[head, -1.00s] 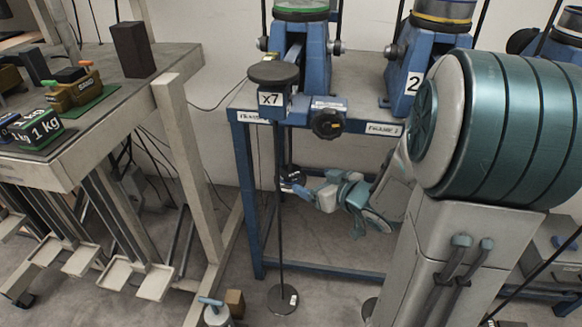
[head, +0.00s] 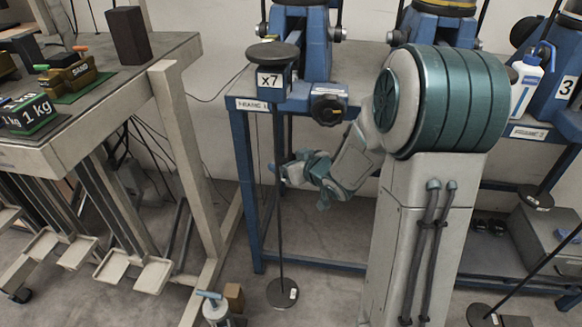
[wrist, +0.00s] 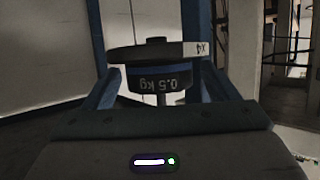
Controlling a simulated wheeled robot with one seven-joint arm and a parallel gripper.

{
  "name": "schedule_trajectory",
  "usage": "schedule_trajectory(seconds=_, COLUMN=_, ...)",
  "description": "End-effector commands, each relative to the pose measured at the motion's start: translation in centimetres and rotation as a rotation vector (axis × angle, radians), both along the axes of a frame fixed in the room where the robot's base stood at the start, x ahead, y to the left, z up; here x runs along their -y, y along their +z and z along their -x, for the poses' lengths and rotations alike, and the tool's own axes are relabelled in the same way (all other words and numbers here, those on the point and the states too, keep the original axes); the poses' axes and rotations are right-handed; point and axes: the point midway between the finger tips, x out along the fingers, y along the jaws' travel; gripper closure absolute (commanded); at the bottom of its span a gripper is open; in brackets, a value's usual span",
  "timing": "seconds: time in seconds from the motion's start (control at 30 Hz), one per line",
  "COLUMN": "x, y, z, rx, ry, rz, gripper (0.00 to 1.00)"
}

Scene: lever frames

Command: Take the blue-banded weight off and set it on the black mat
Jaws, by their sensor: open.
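The weight (wrist: 155,84) marked 0.5 kg shows upside down in the wrist view, against a dark disc labelled X4 (wrist: 140,52). Its band looks dark blue, though the light is dim. My gripper (wrist: 160,88) is open, with one finger on each side of the weight; I cannot tell whether they touch it. In the head view my gripper (head: 281,172) is low under the blue bench, beside a thin upright rod; the weight cannot be made out there. A dark patch (head: 60,122) under the weights on the left table may be the black mat.
The blue bench (head: 240,150) has a post topped by a dark disc, with an x7 label (head: 270,80). A white bottle (head: 524,85) stands at right.

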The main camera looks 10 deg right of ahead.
Motion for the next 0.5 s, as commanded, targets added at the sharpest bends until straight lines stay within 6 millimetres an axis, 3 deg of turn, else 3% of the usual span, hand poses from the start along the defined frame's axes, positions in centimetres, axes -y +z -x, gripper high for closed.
schedule_trajectory(seconds=0.17, x=0.01, y=0.05, z=0.02, rx=0.0, ry=0.0, rz=0.0, gripper=0.22)
schedule_trajectory(seconds=0.3, x=0.01, y=0.05, z=0.03, rx=0.0, ry=0.0, rz=0.0, gripper=0.61)
schedule_trajectory(seconds=0.37, x=0.02, y=0.05, z=0.04, rx=0.0, ry=0.0, rz=0.0, gripper=0.75)
schedule_trajectory(seconds=0.5, x=0.01, y=0.17, z=0.0, rx=0.003, ry=0.0, rz=0.0, gripper=0.75)
